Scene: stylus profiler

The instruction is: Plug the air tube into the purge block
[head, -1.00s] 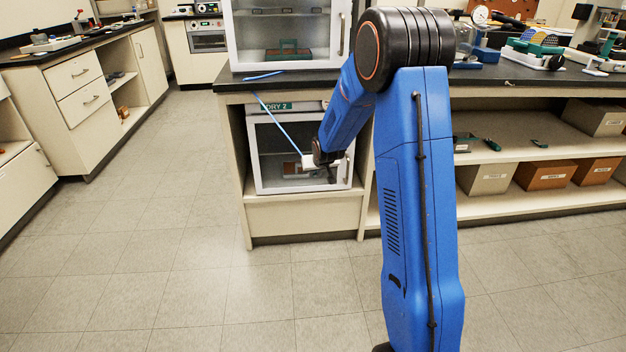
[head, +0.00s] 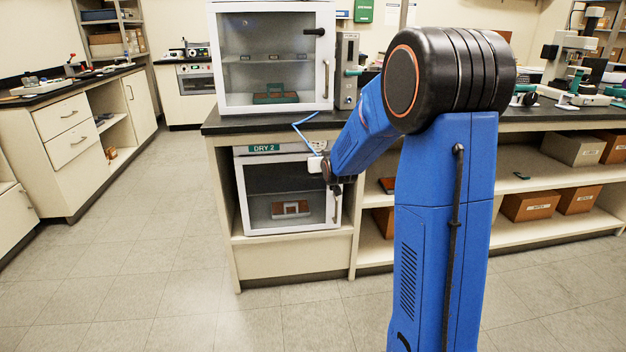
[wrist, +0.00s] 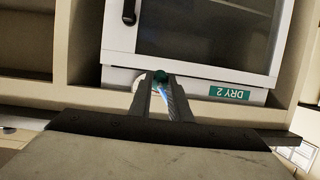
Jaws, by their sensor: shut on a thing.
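The light blue air tube (head: 305,132) hangs over the bench's front edge in a bend and runs down to my gripper (head: 317,158). My gripper is in front of the upper right of the lower cabinet labelled DRY 2 (head: 290,149). In the wrist view my gripper (wrist: 162,84) is shut on the air tube (wrist: 164,95), a piece of which shows blue between the fingers. A dark green piece (wrist: 160,76) shows at the fingertips; I cannot tell whether it is the tube's end.
The upper glass-fronted cabinet (head: 272,55) stands on the dark bench top (head: 228,122). Shelves with boxes (head: 528,205) lie under the bench to the right. The floor (head: 130,250) at the left is clear.

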